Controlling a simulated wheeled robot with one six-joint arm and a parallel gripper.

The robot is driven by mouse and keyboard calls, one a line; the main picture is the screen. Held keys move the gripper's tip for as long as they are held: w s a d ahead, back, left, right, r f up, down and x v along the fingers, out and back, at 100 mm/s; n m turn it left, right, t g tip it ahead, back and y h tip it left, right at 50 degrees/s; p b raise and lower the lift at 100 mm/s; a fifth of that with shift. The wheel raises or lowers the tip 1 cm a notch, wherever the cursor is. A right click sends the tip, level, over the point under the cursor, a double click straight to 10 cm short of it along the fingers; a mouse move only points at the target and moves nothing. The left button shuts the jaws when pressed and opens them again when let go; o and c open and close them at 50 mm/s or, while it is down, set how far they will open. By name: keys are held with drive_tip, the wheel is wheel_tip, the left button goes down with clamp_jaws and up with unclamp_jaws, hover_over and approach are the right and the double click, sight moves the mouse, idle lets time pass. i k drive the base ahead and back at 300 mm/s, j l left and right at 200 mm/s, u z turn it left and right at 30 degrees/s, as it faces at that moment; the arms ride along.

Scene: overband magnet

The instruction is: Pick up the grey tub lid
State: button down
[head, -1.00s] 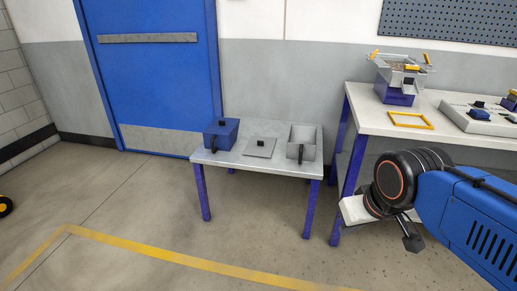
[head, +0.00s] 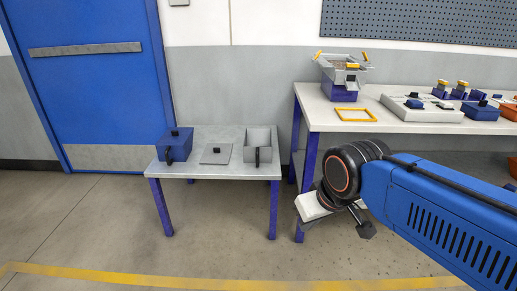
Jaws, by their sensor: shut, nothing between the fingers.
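The grey tub lid (head: 208,158) is a flat square plate with a small black knob on top. It lies on the low grey table (head: 215,172), between a blue lidded tub (head: 178,147) on its left and an open grey tub (head: 260,157) on its right. My gripper (head: 364,228) shows as a small dark end below my blue arm, right of the low table and well apart from the lid. It is shut and empty. Its fingers are small and partly hidden by my wrist.
A taller workbench (head: 385,119) stands right of the low table, holding a hopper-like device (head: 342,78), a yellow frame (head: 356,115) and several other items. A blue door (head: 90,75) is behind on the left. The floor (head: 100,225) in front is clear, with a yellow line (head: 150,274).

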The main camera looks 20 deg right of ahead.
sight(214, 153)
drive_tip(key=i+l+u, duration=0.15)
drive_tip(key=i+u, duration=0.25)
drive_tip(key=i, duration=1.2)
